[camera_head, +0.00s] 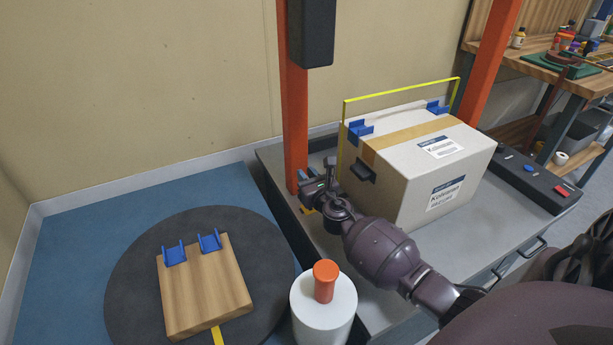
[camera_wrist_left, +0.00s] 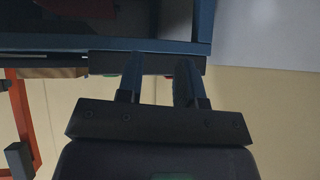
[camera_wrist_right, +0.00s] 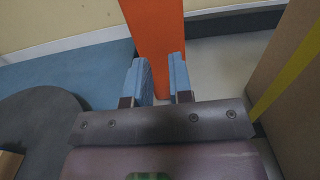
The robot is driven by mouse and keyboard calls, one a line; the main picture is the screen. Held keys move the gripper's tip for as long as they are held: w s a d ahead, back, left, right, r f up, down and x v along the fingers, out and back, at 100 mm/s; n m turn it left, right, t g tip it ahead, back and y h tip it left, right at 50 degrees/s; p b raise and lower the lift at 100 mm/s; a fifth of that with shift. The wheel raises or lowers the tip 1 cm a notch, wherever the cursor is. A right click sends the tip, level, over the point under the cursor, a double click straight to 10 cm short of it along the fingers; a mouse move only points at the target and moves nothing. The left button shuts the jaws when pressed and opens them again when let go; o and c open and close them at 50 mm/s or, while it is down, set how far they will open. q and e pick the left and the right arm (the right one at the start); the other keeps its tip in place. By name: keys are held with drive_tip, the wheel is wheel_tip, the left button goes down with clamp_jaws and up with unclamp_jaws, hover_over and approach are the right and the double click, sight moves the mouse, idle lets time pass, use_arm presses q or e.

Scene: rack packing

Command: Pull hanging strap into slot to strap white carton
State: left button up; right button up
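The white carton (camera_head: 408,190) stands on the grey bench, with brown tape and labels. A yellow strap (camera_head: 400,91) rises as a thin angular loop above its far side, standing clear of the top. Its left leg runs down beside the carton and shows in the right wrist view (camera_wrist_right: 292,68). Blue corner pieces (camera_head: 360,130) sit on the top edge. I cannot make out the slot. My right gripper (camera_head: 308,175) is left of the carton by the orange post, open and empty, also in its wrist view (camera_wrist_right: 161,75). My left gripper (camera_wrist_left: 158,72) is open and empty, outside the head view.
Orange posts (camera_head: 294,120) flank the carton; the left one is directly ahead of my right fingers. A white cylinder with a red top (camera_head: 324,282) stands in front. A control panel (camera_head: 525,170) lies right of the carton.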

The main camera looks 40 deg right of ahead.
drive_tip(key=shift+o, duration=0.6)
drive_tip(key=p+v, duration=0.1)
drive_tip(key=v, duration=0.9)
drive_tip(key=shift+s+a, duration=0.2)
drive_tip(key=shift+s, duration=0.15)
